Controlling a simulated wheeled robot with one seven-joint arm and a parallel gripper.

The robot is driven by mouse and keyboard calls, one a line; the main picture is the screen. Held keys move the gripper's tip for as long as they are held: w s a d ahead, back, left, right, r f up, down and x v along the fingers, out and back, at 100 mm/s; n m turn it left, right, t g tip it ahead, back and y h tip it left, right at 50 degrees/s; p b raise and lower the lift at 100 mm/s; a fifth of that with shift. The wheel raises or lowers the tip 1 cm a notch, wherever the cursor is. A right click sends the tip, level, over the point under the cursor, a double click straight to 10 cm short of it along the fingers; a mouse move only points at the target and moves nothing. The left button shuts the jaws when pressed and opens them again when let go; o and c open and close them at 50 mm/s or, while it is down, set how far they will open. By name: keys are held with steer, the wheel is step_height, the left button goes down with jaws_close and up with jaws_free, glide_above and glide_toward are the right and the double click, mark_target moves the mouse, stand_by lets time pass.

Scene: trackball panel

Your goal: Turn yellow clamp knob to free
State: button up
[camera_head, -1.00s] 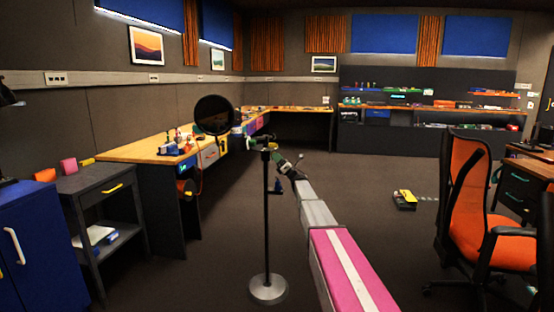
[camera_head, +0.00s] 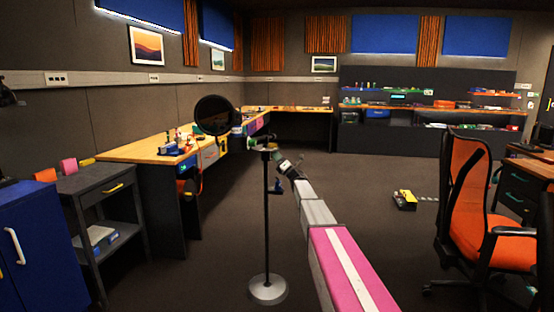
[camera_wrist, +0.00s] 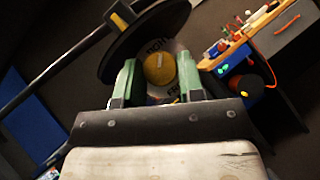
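The yellow clamp knob (camera_wrist: 160,68) is round, with a pale mark on its face, and shows between my fingertips in the wrist view. A pale plate with partly hidden dark lettering (camera_wrist: 182,88) lies behind it. My gripper (camera_wrist: 158,78) has its two green fingers apart, one on each side of the knob, with narrow gaps; contact is not visible. In the head view my gripper (camera_head: 283,165) is just right of and slightly below the top of a dark stand (camera_head: 267,215), where a small yellowish part shows.
A large black disc (camera_head: 214,115) is mounted at the stand's top left; its rim (camera_wrist: 125,62) is close to my left finger. The stand has a round grey base (camera_head: 268,290). A wooden workbench (camera_head: 140,151) stands behind. An orange chair (camera_head: 470,200) is at right; floor between is mostly clear.

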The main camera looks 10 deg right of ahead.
steer(key=o, duration=0.4)
